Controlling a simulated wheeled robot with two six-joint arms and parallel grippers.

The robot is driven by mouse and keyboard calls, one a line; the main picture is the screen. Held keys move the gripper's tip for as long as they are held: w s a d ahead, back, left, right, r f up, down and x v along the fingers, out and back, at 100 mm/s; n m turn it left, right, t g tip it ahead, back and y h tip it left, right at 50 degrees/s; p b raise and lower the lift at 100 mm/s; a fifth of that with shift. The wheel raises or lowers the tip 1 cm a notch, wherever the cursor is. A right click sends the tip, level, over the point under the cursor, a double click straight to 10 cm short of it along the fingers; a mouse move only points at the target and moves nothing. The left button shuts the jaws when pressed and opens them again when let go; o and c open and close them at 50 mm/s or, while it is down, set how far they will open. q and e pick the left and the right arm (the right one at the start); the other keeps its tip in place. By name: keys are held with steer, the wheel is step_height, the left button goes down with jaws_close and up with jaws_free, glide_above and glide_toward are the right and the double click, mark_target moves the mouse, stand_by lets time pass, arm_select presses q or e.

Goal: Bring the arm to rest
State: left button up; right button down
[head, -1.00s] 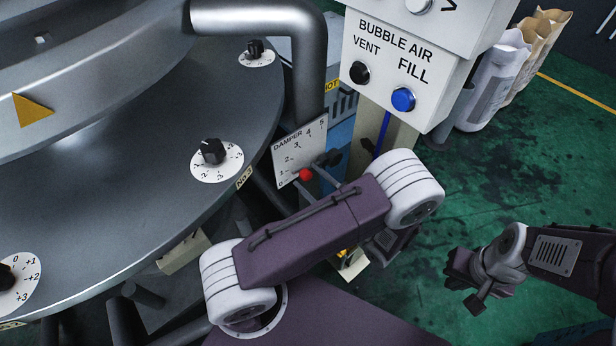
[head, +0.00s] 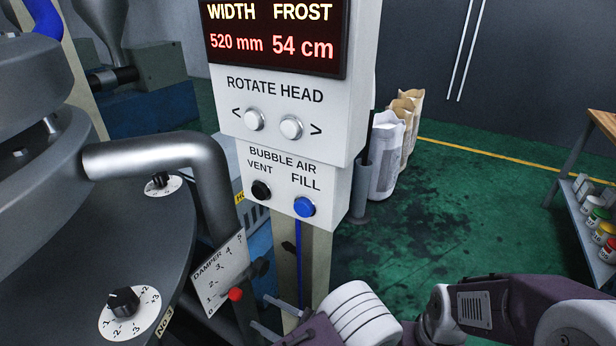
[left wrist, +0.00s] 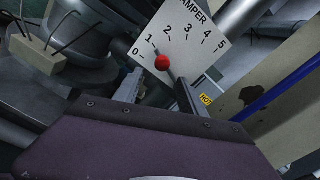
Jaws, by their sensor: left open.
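My left gripper (head: 274,317) is at the lower middle of the head view, beside the damper plate (head: 217,274). Its two grey fingers are apart, with nothing gripped between them. In the left wrist view my left gripper (left wrist: 158,92) points at the damper plate (left wrist: 200,50). The red knob (left wrist: 162,62) of the damper lever shows between and beyond the fingertips, near mark 1. The same red knob (head: 235,294) shows left of the fingers in the head view. I cannot tell how far the fingers are from it. Part of my right arm shows at lower right; its gripper does not show.
A control box (head: 290,150) with a blue FILL button (head: 304,207) stands just behind the left gripper. A large round machine with dials (head: 124,301) fills the left. Green floor (head: 440,220) is open at right, before a shelf (head: 577,215) of jars.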

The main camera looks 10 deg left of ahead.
arm_select(q)
steer(key=s+a+f+n+g+h, duration=0.3)
steer(key=s+a+n+g+h, duration=0.3)
steer(key=s+n+g+h, duration=0.4)
steer(key=w+d+r+n+t+h+p, duration=0.1)
steer(key=w+r+n+t+h+p, duration=0.1)
steer(key=r+p, duration=0.8)
steer(key=w+d+r+n+t+h+p, duration=0.1)
steer(key=r+n+h+p, duration=0.3)
steer(key=r+p, duration=0.7)
step_height(320, 180, up, 3)
steer(key=shift+w+d+f+n+t+h, duration=0.1)
steer(key=shift+w+d+n+t+h, duration=0.25)
steer(key=shift+w+n+t, duration=0.35)
steer(key=shift+a, duration=0.1)
stand_by(3.2)
